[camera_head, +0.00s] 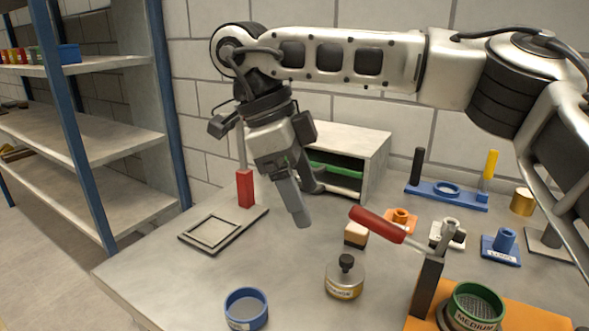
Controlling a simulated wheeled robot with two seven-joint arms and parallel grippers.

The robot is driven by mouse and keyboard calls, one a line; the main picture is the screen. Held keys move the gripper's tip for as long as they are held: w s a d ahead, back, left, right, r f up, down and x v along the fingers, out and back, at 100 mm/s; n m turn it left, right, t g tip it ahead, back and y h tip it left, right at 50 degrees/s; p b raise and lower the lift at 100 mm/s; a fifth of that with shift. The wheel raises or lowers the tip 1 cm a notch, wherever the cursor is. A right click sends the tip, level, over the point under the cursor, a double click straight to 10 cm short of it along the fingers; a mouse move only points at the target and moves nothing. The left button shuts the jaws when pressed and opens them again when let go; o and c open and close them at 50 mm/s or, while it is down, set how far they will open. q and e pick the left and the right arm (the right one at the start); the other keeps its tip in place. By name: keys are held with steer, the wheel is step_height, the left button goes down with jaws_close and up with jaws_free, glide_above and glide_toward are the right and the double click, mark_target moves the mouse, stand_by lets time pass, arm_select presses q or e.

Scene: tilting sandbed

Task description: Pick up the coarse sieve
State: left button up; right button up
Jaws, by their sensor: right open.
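A blue-rimmed round sieve (232,298) stands on the grey table near the front edge. Its label is too small to read, so I cannot tell whether it is the coarse one. A green-rimmed sieve (476,304) marked "MEDIUM" sits on an orange base at the lower right. My right gripper (309,204) is open and empty, pointing down above the middle of the table. It is behind and to the right of the blue sieve, well apart from it. My left gripper is not in view.
A red-handled clamp (378,224) rises beside the orange base (534,316). A brass pot with a black knob (345,280) and a small brush-like block (356,234) stand mid-table.

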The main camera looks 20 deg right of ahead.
mark_target(339, 262)
steer(key=x, duration=1)
steer(key=d+x, duration=0.1)
steer(key=x, duration=0.4)
steer(key=shift+b, duration=0.3)
steer(key=shift+c, duration=0.3)
steer(key=c, duration=0.9)
